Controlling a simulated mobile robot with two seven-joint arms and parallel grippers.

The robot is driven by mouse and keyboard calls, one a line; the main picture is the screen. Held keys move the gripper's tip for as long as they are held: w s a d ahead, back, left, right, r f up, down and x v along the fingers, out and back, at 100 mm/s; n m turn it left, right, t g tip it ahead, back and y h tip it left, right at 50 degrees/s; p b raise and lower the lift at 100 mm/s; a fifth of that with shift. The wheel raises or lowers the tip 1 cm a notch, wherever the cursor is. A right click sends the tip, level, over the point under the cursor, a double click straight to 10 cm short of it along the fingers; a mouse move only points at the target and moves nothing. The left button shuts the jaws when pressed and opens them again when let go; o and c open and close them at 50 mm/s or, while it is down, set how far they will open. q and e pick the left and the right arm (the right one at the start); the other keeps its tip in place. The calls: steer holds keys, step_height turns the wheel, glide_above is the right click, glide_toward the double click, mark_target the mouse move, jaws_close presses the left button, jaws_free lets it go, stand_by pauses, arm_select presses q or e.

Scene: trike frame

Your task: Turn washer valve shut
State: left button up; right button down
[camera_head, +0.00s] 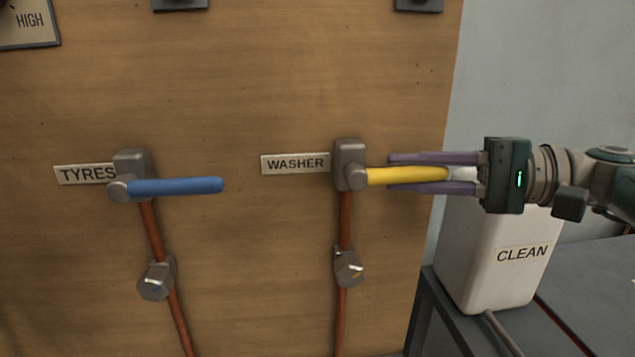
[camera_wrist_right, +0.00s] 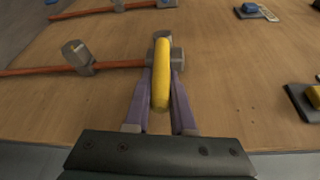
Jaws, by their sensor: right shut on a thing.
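The washer valve (camera_head: 349,165) is a grey metal body on the wooden panel, beside a plate reading WASHER (camera_head: 295,163). Its yellow handle (camera_head: 405,176) points right, about horizontal, across the vertical copper pipe. My right gripper (camera_head: 390,173) comes in from the right with its purple fingers above and below the handle, shut on it. In the right wrist view the yellow handle (camera_wrist_right: 161,78) lies between the two fingers (camera_wrist_right: 162,80). My left gripper is in neither view.
A second valve with a blue handle (camera_head: 177,187) sits left, beside a TYRES plate (camera_head: 87,174). Copper pipes (camera_head: 344,310) run down the panel (camera_head: 245,95). A white container labelled CLEAN (camera_head: 490,262) stands on a grey surface at right, below my right arm.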

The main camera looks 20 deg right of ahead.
steer(key=shift+f, duration=0.1)
stand_by(0.3)
steer(key=c, duration=0.8)
jaws_free()
steer(key=shift+o, duration=0.2)
steer(key=shift+s+d, duration=0.1)
steer(key=shift+d, duration=0.1)
steer(key=b+v, duration=0.3)
steer(key=v, duration=0.6)
steer(key=shift+d, duration=0.15)
